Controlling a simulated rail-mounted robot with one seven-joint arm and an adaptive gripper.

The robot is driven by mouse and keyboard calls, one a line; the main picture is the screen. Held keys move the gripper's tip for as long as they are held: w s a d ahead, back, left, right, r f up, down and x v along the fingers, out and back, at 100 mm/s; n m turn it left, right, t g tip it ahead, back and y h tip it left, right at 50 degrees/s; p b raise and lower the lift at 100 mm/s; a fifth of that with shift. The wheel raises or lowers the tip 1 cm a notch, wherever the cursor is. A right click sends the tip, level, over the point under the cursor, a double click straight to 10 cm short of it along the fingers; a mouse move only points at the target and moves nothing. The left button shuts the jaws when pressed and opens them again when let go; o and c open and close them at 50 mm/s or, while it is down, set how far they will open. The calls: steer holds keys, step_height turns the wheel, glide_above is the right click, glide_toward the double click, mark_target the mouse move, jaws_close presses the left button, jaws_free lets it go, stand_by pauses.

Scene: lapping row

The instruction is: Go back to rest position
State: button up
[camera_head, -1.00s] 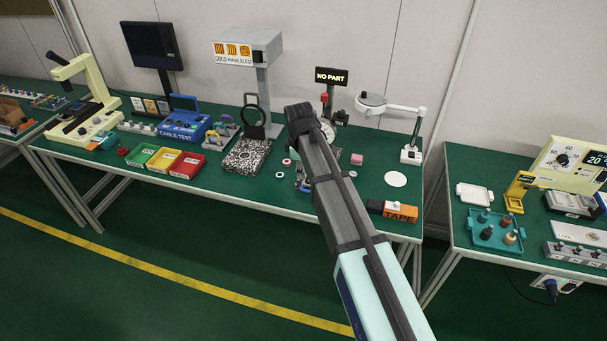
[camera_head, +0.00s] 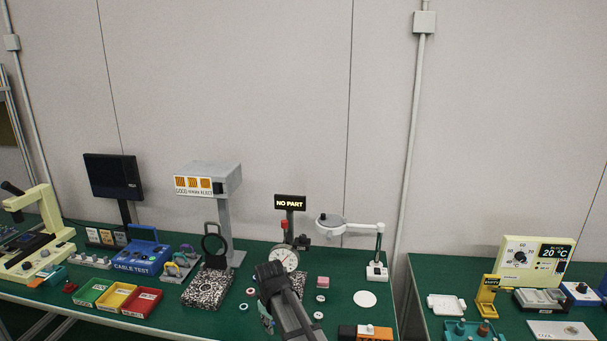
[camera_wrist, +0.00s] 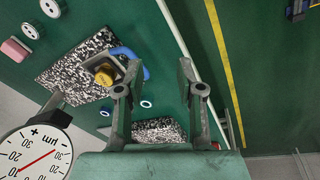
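My gripper shows in the wrist view (camera_wrist: 158,80) with its two fingers apart and nothing held between them. It is above the green bench top (camera_wrist: 165,50). In the head view the dark end of my arm rises from the bottom edge in front of the dial gauge stand; the fingertips cannot be made out there.
The dial gauge (camera_head: 285,258) stands just behind my arm and is close at lower left in the wrist view (camera_wrist: 35,152). A speckled plate (camera_head: 207,288), the magnifier lamp (camera_head: 331,224) and an orange tape box (camera_head: 364,333) are around.

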steer(key=s+d+f+m+g, duration=0.1)
steer(key=s+d+f+m, duration=0.1)
steer(key=s+d+f, duration=0.5)
steer(key=s+d+f+m+g, duration=0.1)
steer(key=s+d+f+m, duration=0.2)
steer(key=s+f, duration=0.35)
steer(key=s+d+f+m+g, duration=0.1)
steer(key=s+d+f+m, duration=0.1)
steer(key=s+d+f, duration=0.5)
steer(key=s+d+f+m+g, duration=0.1)
steer(key=s+d+f+g, duration=0.1)
steer(key=s, duration=0.7)
steer(key=s+d+f+m+g, duration=0.1)
steer(key=s+d+f+g, duration=0.1)
steer(key=s+d+f, duration=0.2)
steer(key=s+d+f+m+g, duration=0.1)
steer(key=s+d+f+m, duration=0.1)
steer(key=s+f, duration=0.6)
steer(key=s+d, duration=0.1)
steer(key=s, duration=0.6)
steer(key=shift+s+f+g, duration=0.15)
steer(key=shift+s+g, duration=0.15)
steer(key=shift+g, duration=0.1)
